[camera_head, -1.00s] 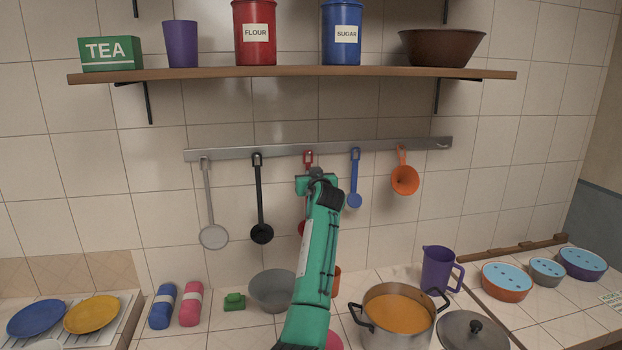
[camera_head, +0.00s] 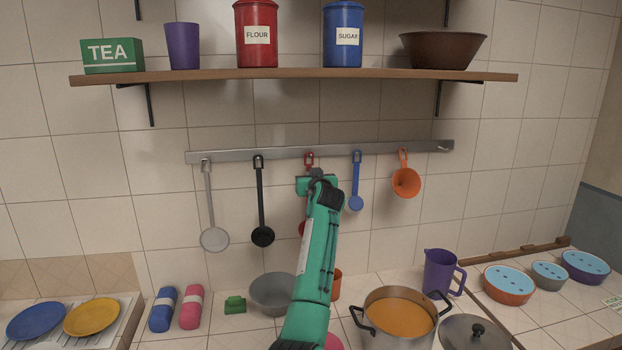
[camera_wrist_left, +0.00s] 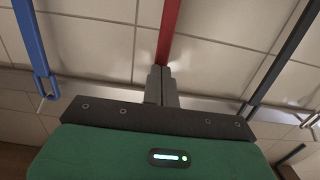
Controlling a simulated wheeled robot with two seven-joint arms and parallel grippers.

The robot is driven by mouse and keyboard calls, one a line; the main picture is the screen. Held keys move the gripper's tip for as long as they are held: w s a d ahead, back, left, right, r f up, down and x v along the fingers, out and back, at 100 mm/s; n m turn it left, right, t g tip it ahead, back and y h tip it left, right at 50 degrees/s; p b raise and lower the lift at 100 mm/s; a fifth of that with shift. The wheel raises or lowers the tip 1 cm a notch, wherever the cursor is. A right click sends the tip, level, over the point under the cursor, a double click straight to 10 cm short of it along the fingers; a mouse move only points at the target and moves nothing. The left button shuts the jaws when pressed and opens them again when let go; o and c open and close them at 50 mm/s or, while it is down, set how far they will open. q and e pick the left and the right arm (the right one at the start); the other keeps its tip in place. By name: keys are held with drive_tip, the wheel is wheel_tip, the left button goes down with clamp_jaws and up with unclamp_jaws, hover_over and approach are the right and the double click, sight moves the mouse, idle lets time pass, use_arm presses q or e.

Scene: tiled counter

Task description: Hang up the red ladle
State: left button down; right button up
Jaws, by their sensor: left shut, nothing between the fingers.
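The red ladle (camera_head: 309,156) shows at the rail in the head view, upright in line with the hanging utensils. Its top loop is at the metal rail (camera_head: 225,155), and the red edge of its bowl shows to the left of my arm. My arm hides most of its handle and bowl. My left gripper (camera_wrist_left: 161,72) is shut and empty, with its fingertips close to the ladle's red handle (camera_wrist_left: 171,28) in the left wrist view. I cannot tell whether they touch it. The hook behind my gripper is hidden. My right gripper is not in view.
A black ladle (camera_head: 262,205) and a grey ladle (camera_head: 210,205) hang left of the red one. A shelf (camera_head: 300,75) is above. A pot (camera_head: 400,325) and a grey bowl (camera_head: 272,298) stand below.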

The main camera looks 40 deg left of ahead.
use_arm(q)
drive_tip(key=shift+v, duration=1.5)
idle(2.2)
drive_tip(key=shift+f+p+v, duration=0.2)
drive_tip(key=shift+p+v, duration=0.1)
drive_tip(key=shift+v, duration=2.2)
drive_tip(key=v, duration=0.4)
drive_tip(key=shift+f, duration=0.1)
idle(0.7)
drive_tip(key=x, duration=0.6)
drive_tip(key=shift+b, duration=0.35)
